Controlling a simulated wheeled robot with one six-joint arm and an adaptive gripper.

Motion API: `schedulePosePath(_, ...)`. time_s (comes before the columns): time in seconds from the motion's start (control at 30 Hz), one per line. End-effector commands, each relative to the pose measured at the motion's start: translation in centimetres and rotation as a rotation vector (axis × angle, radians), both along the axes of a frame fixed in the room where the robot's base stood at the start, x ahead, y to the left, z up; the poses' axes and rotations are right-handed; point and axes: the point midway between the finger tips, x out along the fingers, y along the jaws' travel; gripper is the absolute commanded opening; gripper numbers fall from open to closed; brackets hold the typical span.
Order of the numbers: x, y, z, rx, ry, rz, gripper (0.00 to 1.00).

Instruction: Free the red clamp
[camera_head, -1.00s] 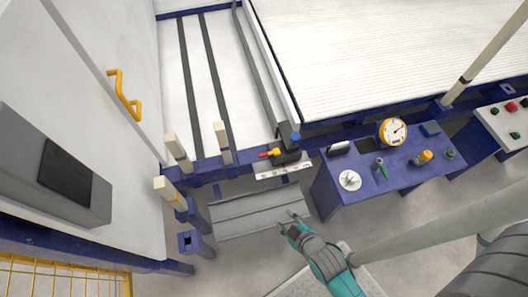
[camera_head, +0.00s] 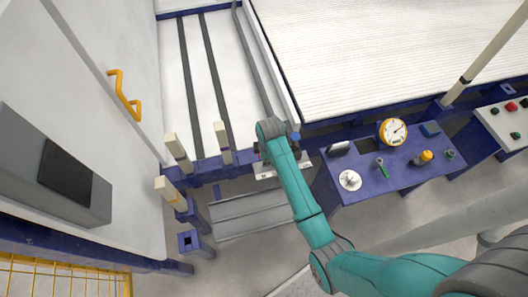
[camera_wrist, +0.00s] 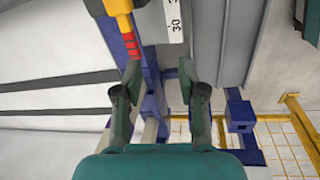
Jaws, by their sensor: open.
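The red clamp (camera_wrist: 131,46) shows at the top of the wrist view as a red ribbed part joined to a yellow body. It lies along a blue beam (camera_wrist: 152,75), beside a white numbered scale (camera_wrist: 175,18). My gripper (camera_wrist: 159,92) is open and empty, its two fingers spread. The red part is ahead of the left finger, close to its tip; I cannot tell whether they touch. In the head view my arm covers the clamp, and the scale (camera_head: 268,174) shows partly below my wrist.
A blue bench (camera_head: 385,170) with a dial gauge (camera_head: 393,131) and several small fittings stands to the right. Cream-topped posts (camera_head: 178,150) rise to the left. A grey stepped panel (camera_head: 245,217) lies below the beam. A yellow mesh fence (camera_wrist: 290,120) shows at lower right.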

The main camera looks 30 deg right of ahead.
Motion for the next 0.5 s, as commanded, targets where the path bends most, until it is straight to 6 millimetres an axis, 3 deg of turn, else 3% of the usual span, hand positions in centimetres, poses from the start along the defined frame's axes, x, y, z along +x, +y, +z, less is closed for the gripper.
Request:
schedulePosePath(0.1,2.5,-1.2,2.5,0.004,0.065,0.063,0.41)
schedulePosePath(0.27,4.0,-2.0,4.8,0.013,0.13,0.125,0.41)
schedulePosePath(0.4,4.4,-2.4,5.6,0.018,0.153,0.148,0.41)
schedulePosePath(0.5,4.4,-2.4,5.1,0.019,0.159,0.151,0.41)
